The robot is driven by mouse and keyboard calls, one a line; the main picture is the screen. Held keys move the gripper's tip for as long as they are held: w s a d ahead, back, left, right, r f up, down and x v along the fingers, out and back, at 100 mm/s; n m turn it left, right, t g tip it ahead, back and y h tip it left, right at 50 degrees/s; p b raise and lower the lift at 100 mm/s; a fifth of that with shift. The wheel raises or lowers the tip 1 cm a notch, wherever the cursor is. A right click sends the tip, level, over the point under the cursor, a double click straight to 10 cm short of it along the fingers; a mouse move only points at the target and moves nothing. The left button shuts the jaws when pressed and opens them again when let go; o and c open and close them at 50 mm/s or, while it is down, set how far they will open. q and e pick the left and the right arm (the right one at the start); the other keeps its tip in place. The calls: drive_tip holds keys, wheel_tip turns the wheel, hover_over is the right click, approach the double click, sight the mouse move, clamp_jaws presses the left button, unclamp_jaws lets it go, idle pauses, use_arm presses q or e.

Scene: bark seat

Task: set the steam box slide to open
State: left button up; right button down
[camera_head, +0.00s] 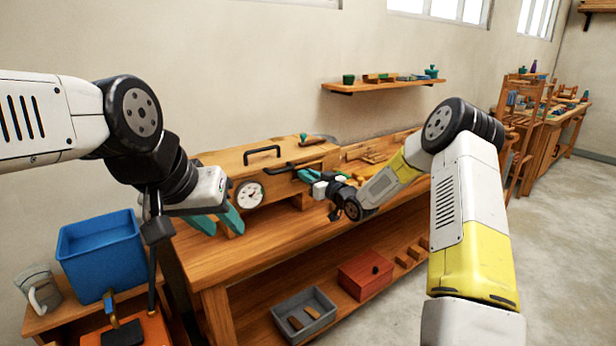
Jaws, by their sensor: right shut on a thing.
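The steam box (225,162) is a long wooden box on the workbench, with a black handle on its lid and a round white dial (249,194) on its front. My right gripper (303,175), with green fingers, is at the right part of the box front. It is shut on a small part there, which appears to be the slide; the fingers mostly hide it, and its exact position cannot be told. My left gripper (217,222) is open and empty, left of and below the dial, in front of the box's left end.
The workbench (240,255) has bare top in front of the box. A blue bin (100,255) and a grey mug (38,290) stand at left. A grey tray (304,316) and red box (365,275) sit on the lower shelf. A wall shelf (385,85) hangs behind.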

drive_tip(key=shift+d, duration=0.1)
idle(0.6)
drive_tip(key=w+d, duration=0.1)
drive_tip(key=d, duration=0.1)
drive_tip(key=w+d, duration=0.2)
drive_tip(key=shift+d, duration=0.15)
drive_tip(key=shift+w, duration=0.1)
drive_tip(key=c, duration=1.3)
unclamp_jaws()
drive_tip(key=shift+c, duration=0.2)
drive_tip(key=shift+o, duration=0.3)
drive_tip(key=v, duration=0.7)
drive_tip(key=shift+s+d, duration=0.25)
drive_tip(key=shift+s, duration=0.05)
